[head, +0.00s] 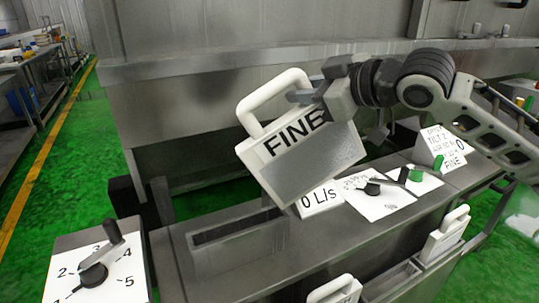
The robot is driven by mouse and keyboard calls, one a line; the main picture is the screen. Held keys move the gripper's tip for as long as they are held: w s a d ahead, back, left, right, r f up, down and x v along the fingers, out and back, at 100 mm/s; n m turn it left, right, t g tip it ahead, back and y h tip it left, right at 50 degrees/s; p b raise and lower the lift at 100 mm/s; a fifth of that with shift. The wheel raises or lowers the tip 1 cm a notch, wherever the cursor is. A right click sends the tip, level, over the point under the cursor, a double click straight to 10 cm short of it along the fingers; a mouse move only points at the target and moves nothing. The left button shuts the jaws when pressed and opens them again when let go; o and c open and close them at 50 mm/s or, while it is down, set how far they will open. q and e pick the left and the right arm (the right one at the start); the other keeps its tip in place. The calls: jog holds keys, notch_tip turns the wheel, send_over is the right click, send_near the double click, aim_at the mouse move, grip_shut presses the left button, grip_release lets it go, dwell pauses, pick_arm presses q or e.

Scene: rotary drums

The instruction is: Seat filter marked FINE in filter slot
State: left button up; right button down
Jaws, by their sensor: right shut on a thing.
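The filter marked FINE (310,168) is a white frame with a loop handle (270,98) and a grey panel. It hangs tilted in the air, above and to the right of the filter slot. My right gripper (318,98) is shut on it at its upper right, by the handle, and hides the end of the lettering. The filter slot (238,254) is an open rectangular pocket in the grey bench at lower middle. It looks empty, and the filter is apart from it. My left gripper is out of view.
A numbered dial (94,274) stands left of the slot. A "0 L/s" sign (320,198) and a switch panel (385,198) sit to the right. Other white handled filters (445,232) stand in a front rack.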

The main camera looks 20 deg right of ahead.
aim_at(278, 119)
jog(key=w+a+f+y, duration=0.1)
jog(key=a+f, duration=0.1)
jog(key=w+a+f+m+y+b, duration=0.1)
jog(key=w+y, duration=0.1)
jog(key=w+a+f+y, duration=0.1)
jog(key=a+f, duration=0.1)
jog(key=shift+w+a+f+m+t+y, duration=0.25)
jog(key=shift+a+f+m+t+y, duration=0.05)
jog(key=shift+a+f+y, duration=0.1)
pick_arm(q)
jog(key=b, duration=0.1)
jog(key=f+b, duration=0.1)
jog(key=b, duration=0.1)
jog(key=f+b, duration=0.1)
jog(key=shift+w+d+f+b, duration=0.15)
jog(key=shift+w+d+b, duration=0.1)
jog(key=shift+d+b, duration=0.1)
pick_arm(e)
jog(key=shift+y, duration=0.3)
jog(key=f, duration=0.8)
jog(key=shift+w+a, duration=0.35)
jog(key=shift+a, duration=0.05)
jog(key=shift+r, duration=0.1)
